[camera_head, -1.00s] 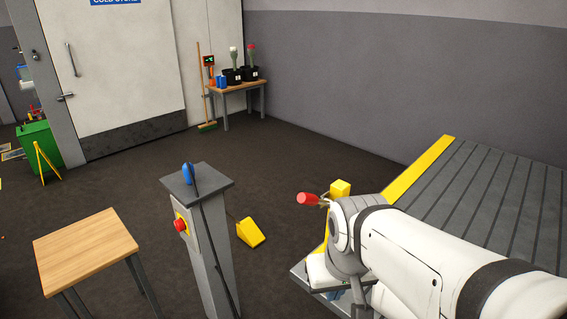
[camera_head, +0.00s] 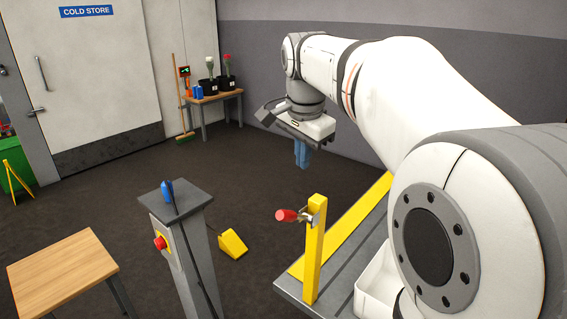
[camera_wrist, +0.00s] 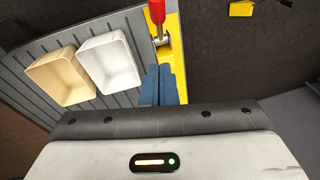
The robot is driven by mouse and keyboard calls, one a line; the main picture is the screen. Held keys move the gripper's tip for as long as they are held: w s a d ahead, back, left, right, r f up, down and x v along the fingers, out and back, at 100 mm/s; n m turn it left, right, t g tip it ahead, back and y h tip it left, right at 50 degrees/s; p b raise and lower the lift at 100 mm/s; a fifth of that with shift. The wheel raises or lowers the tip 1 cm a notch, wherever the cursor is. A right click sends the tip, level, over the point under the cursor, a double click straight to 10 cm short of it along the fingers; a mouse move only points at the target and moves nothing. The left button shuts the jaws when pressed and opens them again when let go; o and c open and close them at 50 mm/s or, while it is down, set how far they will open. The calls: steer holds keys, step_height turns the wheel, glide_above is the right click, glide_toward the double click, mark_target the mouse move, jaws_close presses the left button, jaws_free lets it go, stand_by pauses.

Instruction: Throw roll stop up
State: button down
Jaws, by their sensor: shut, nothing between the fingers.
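The roll stop shows in the head view as a red-handled lever (camera_head: 287,215) on a yellow post (camera_head: 314,250) at the near corner of the grey slatted bed. The handle sticks out to the left, roughly level. My gripper (camera_head: 302,165) hangs above and beyond the post, blue fingers pointing down, shut and empty, apart from the handle. In the wrist view the shut fingers (camera_wrist: 160,72) appear below the red handle (camera_wrist: 157,12), with the metal lever part between. How far apart they are in depth is hard to tell.
A cream tray (camera_wrist: 56,78) and a white tray (camera_wrist: 108,64) are on the slatted bed (camera_wrist: 30,55). A grey pedestal (camera_head: 178,198) with a red button and a wooden table (camera_head: 62,272) stand left. A yellow wedge (camera_head: 232,244) lies on the open floor.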

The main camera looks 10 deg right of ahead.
glide_above(292, 212)
steer(key=d, duration=0.2)
steer(key=s+x, duration=0.1)
steer(key=x, duration=0.6)
steer(key=f, duration=0.1)
steer(key=a+f, duration=0.2)
steer(key=shift+f, duration=0.25)
steer(key=shift+s+a+f, duration=0.1)
steer(key=shift+a+f, duration=0.1)
steer(key=shift+f, duration=0.2)
